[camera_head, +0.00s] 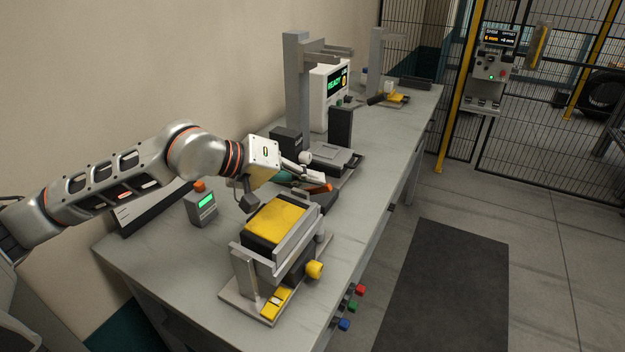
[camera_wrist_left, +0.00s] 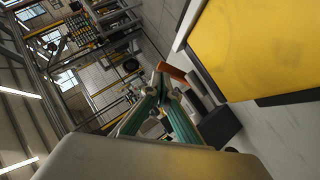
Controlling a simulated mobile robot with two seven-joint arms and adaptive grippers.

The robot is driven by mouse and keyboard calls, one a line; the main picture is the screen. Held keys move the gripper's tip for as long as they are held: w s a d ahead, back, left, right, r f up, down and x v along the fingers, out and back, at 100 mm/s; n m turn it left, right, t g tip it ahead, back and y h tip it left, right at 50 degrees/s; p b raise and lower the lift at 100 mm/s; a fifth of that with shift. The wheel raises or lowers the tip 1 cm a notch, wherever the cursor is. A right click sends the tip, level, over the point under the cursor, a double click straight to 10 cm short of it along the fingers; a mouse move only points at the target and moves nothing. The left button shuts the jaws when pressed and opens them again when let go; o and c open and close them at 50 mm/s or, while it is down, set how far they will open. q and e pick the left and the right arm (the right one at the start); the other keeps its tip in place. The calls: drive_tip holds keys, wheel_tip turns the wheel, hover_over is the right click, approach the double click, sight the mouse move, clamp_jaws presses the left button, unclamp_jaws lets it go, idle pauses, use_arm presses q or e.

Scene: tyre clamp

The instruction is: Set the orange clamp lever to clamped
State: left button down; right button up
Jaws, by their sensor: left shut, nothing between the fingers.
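The orange clamp lever (camera_head: 320,188) shows as a short orange-red bar just beyond my left gripper, behind the yellow-topped fixture in the head view. In the left wrist view the orange lever (camera_wrist_left: 172,72) lies just past the fingertips. My left gripper (camera_head: 297,181) is shut and empty, with its teal fingers beside the lever; the wrist view shows the closed fingers (camera_wrist_left: 163,88) too. I cannot tell whether they touch the lever. The clamp's base is partly hidden by the fixture and gripper. My right gripper is in neither view.
The fixture with a yellow top (camera_head: 275,222) and yellow knob (camera_head: 315,269) stands in front of the gripper. A small box with a green display (camera_head: 203,207) sits left of it. A grey post (camera_head: 298,85) and a READY screen (camera_head: 337,84) stand behind. The bench's right edge is clear.

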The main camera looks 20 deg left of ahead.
use_arm(q)
drive_tip(key=shift+r+p, duration=0.3)
drive_tip(key=shift+r, duration=0.6)
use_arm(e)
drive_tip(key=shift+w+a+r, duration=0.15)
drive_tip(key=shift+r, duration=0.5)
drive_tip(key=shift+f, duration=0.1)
use_arm(q)
drive_tip(key=shift+s+r, duration=0.1)
